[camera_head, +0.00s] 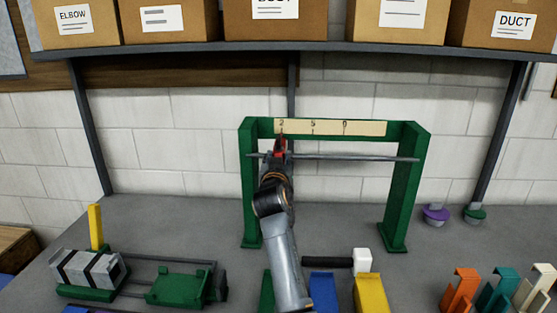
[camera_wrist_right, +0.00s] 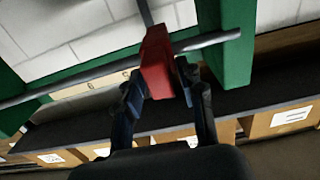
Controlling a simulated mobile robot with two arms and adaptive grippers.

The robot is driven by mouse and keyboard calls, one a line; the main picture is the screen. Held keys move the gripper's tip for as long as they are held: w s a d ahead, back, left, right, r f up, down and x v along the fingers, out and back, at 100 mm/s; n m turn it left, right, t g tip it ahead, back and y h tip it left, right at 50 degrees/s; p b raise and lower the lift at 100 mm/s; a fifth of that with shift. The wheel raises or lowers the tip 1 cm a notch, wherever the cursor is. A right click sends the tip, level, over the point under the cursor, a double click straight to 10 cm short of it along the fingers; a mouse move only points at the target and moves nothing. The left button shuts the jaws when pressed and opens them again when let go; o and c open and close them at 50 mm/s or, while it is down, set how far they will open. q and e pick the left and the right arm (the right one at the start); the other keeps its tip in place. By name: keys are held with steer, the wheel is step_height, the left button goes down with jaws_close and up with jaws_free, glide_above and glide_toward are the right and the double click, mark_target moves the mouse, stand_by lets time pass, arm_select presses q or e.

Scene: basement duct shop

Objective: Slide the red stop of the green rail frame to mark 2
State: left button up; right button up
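The green rail frame (camera_head: 402,195) stands upright on the grey bench, with a thin metal rod (camera_head: 350,158) across it. A pale scale strip (camera_head: 365,128) on its top beam reads 2, 5, 0 from left to right. The red stop (camera_head: 280,147) sits on the rod near the left post, below the 2. My right gripper (camera_head: 278,156) reaches it from the front and partly hides it. In the right wrist view the red stop (camera_wrist_right: 157,62) is between the two fingertips, which press on its sides. My left gripper is not in view.
A green fixture (camera_head: 180,288) with a grey banded block and a yellow post (camera_head: 96,227) stand at left. Blue and yellow blocks (camera_head: 370,294) are at the front middle, colored brackets (camera_head: 497,290) at right. A shelf (camera_head: 330,47) with boxes hangs above.

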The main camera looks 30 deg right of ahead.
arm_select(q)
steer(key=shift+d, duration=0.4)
arm_select(e)
steer(key=v, duration=0.7)
steer(key=shift+s+a, duration=0.2)
